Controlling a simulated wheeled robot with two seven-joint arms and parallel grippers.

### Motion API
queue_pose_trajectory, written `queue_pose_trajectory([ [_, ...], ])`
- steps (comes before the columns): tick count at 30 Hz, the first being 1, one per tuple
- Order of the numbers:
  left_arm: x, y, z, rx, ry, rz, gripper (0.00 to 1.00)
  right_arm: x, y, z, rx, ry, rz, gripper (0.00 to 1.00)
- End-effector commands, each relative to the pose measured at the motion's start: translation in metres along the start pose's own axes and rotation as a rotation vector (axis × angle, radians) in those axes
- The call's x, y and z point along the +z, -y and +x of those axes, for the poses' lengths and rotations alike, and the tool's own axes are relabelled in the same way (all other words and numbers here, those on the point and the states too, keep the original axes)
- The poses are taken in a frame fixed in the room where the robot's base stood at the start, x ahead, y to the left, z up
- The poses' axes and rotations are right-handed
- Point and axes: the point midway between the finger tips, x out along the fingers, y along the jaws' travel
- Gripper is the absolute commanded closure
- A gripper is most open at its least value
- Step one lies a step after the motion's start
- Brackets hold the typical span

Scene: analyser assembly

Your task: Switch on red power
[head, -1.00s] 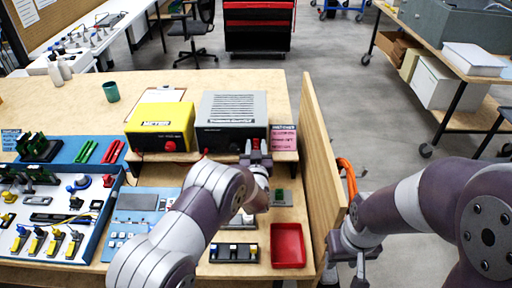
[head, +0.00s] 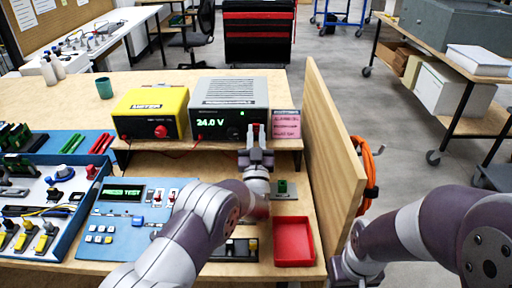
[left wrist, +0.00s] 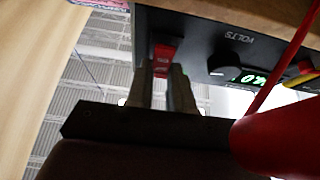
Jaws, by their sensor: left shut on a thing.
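The grey power supply (head: 228,92) stands on the raised wooden shelf, and its green display (head: 211,122) reads 24.0 V. The red power switch (left wrist: 163,52) is at the end of its dark front panel. My left gripper (head: 257,140) is at the right end of that panel. In the left wrist view its fingers (left wrist: 168,78) are shut on the red switch, partly hiding it. The lit display and VOLTS knob (left wrist: 222,66) show beside it. My right gripper (head: 346,268) is low beyond the wooden side board, mostly hidden by its arm.
A yellow meter (head: 152,112) stands left of the supply. A blue panel (head: 130,225) reads PRESS TEST. A red tray (head: 293,242) lies below the shelf, and a wooden side board (head: 333,150) bounds the bench's right.

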Motion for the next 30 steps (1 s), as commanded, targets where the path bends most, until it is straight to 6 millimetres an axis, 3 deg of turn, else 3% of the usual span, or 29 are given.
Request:
queue_pose_trajectory([
  [8, -0.001, 0.000, 0.000, 0.000, -0.003, 0.000, 1.00, 0.000, 0.000, -0.001, 0.000, -0.001, 0.000, 0.57],
  [9, -0.001, 0.000, 0.000, 0.000, -0.003, 0.000, 0.72, 0.000, 0.000, -0.001, 0.000, -0.001, 0.000, 0.57],
  [11, -0.001, 0.000, 0.000, 0.000, -0.003, 0.000, 0.53, 0.000, 0.000, -0.001, 0.000, -0.001, 0.000, 0.57],
  [22, -0.006, 0.000, 0.003, 0.000, -0.002, 0.000, 0.53, 0.000, 0.000, -0.002, 0.000, 0.000, 0.000, 0.57],
  [28, -0.041, 0.000, 0.020, -0.001, -0.007, -0.002, 0.53, -0.001, 0.000, -0.005, 0.000, 0.000, 0.000, 0.57],
  [30, -0.052, -0.017, 0.015, 0.004, -0.004, -0.003, 0.53, -0.001, 0.000, -0.005, 0.000, 0.000, 0.000, 0.57],
])
